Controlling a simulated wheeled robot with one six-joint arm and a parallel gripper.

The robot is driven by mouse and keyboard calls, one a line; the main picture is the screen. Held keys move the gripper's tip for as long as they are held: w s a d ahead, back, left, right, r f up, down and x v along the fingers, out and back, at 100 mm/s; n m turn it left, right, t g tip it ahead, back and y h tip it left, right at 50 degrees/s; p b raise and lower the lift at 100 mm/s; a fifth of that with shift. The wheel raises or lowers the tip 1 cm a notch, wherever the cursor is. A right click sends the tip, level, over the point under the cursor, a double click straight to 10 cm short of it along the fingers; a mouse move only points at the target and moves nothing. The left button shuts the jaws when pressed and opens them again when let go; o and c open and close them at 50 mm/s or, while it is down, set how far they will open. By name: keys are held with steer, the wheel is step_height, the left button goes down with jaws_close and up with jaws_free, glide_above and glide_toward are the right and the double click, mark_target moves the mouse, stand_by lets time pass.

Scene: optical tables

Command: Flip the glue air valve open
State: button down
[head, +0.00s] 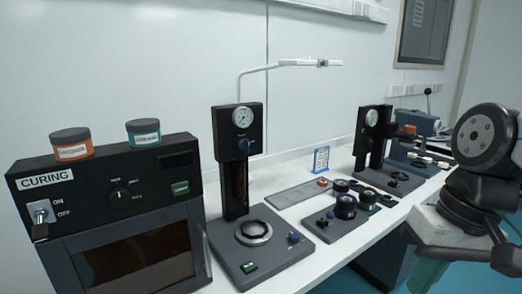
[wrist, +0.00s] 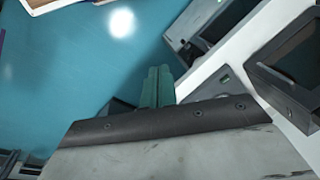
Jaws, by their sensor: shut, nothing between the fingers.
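A dark dispensing stand (head: 238,190) with a round gauge (head: 241,117) stands in the middle of the head view. A small blue valve handle (head: 246,146) sits on its column just below the gauge, above an amber tube; its exact angle is too small to read. A second gauge stand (head: 372,145) stands further back right. No readable label shows which one is for glue. My gripper (wrist: 158,72) shows in the wrist view with its green fingers together and empty, over the blue floor. In the head view it is low at the right, well apart from both stands.
A curing oven (head: 140,250) with two jars on top stands at the left. Dark fixtures with round parts (head: 345,207) and a flat grey plate (head: 298,193) lie on the white bench (head: 335,247). A white bent-arm lamp (head: 290,64) hangs above. Blue floor is open in front.

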steer(key=w+a+r+g+y, duration=0.1)
steer(key=w+a+r+y, duration=0.1)
steer(key=w+a+y, duration=0.3)
steer(key=w+a+r, duration=0.2)
steer(key=w, duration=0.5)
steer(key=w+a+m+t+y, duration=0.2)
steer(key=w+y, duration=0.8)
steer(key=w, duration=1.9)
steer(key=shift+w+a+t, duration=0.4)
steer(key=shift+a+t, duration=0.15)
steer(key=shift+t, duration=0.45)
glide_toward(246, 146)
steer(key=w+a+f, duration=0.2)
steer(key=w, duration=0.3)
steer(key=shift+s+a+r, duration=0.1)
steer(key=shift+s+a, duration=0.25)
steer(key=shift+a, duration=0.3)
steer(key=shift+s+a, duration=0.35)
steer(key=shift+a, duration=0.25)
steer(key=shift+s+a+r, duration=0.1)
steer(key=shift+s+a, duration=0.3)
steer(key=shift+a, duration=0.25)
